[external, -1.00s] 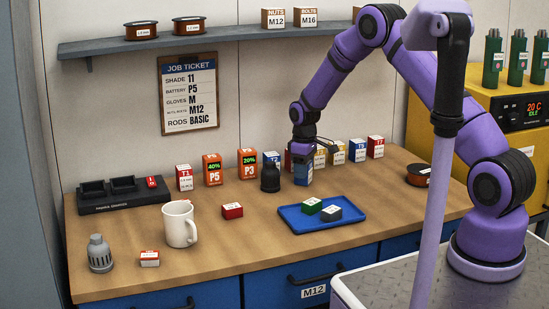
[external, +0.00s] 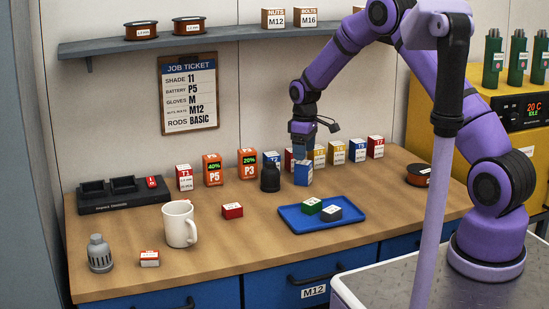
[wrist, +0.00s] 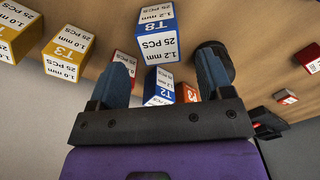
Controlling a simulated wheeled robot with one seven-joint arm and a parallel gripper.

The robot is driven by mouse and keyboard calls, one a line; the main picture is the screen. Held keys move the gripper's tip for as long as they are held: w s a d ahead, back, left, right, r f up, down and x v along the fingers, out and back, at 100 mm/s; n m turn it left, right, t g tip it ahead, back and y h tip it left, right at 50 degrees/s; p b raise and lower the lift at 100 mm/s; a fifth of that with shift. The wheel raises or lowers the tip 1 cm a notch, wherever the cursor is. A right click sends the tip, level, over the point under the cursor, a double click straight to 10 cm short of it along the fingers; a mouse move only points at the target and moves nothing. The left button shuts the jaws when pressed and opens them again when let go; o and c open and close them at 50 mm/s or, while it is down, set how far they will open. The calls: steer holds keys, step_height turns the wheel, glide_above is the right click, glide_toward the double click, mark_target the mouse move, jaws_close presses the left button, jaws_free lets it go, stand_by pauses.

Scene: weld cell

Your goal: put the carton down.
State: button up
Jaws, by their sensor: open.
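The carton (external: 303,175), blue and white, stands upright on the workbench, behind the blue tray and right of a dark bottle. In the wrist view the carton (wrist: 158,42) reads T8, 1.2 mm, 25 PCS. My gripper (external: 302,150) is above it, pointing down, with nothing held. In the wrist view my gripper (wrist: 164,78) has its two fingers spread apart, and the carton lies beyond the fingertips. A smaller blue T2 carton (wrist: 158,88) shows between the fingers, farther off at the back of the bench.
The blue tray (external: 290,223) holds a green and a grey box. The dark bottle (external: 270,177) stands close left of the carton. A row of cartons (external: 337,152) lines the back. A white mug (external: 179,224) and red box (external: 232,211) are left. Bare bench (external: 225,248) lies in front.

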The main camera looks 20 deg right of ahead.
steer(key=s+d+r+m+t, duration=0.15)
steer(key=s+r, duration=0.25)
steer(key=r, duration=0.5)
steer(key=s+d+r+m, duration=0.1)
steer(key=s+d+r, duration=0.2)
steer(key=r, duration=0.6)
steer(key=s+d+r+m+t, duration=0.15)
steer(key=s+d+r, duration=0.45)
steer(key=s+r, duration=0.6)
steer(key=s+d+m+t, duration=0.1)
steer(key=s+d+m, duration=0.1)
steer(key=s, duration=1.1)
steer(key=s+d+m+t, duration=0.1)
steer(key=s+d+m, duration=0.2)
steer(key=s, duration=1)
steer(key=shift+s+d, duration=0.15)
steer(key=shift+d, duration=0.1)
